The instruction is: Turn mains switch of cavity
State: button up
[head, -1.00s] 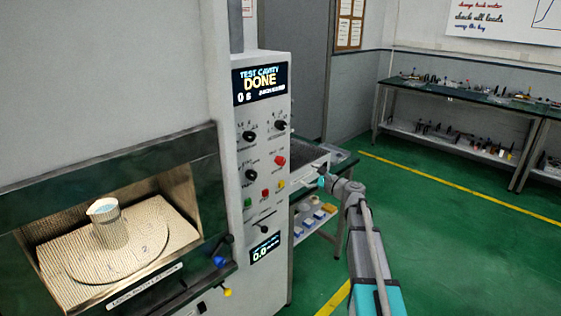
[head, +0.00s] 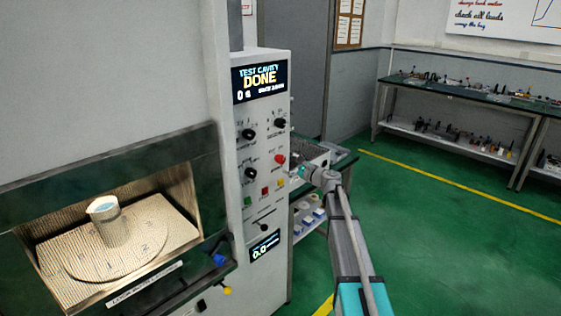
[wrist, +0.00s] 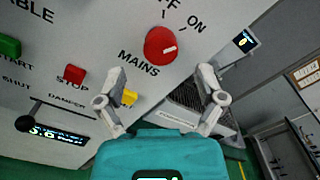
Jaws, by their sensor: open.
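The mains switch is a round red knob (wrist: 160,43) with a short white mark, labelled MAINS below and ON to its upper right. A partly legible label beside ON ends in F. In the head view the red switch (head: 280,159) sits on the right side of the control panel (head: 243,150). My gripper (wrist: 161,78) is open and empty, its two fingers spread below the knob in the wrist view. It appears apart from the knob. In the head view my gripper (head: 300,171) is small, close to the panel's right edge, below and right of the switch.
Near the switch are a yellow button (wrist: 129,97), a red STOP button (wrist: 75,74), a green START button (wrist: 9,46) and a black-knobbed damper lever (wrist: 27,123). The open cavity holds a beaker (head: 113,226). A bench (head: 338,160) stands behind my gripper.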

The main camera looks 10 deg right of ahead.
aim_at(282, 160)
jog(key=shift+x, duration=2.45)
jog(key=shift+c, duration=0.3)
jog(key=c, duration=1.1)
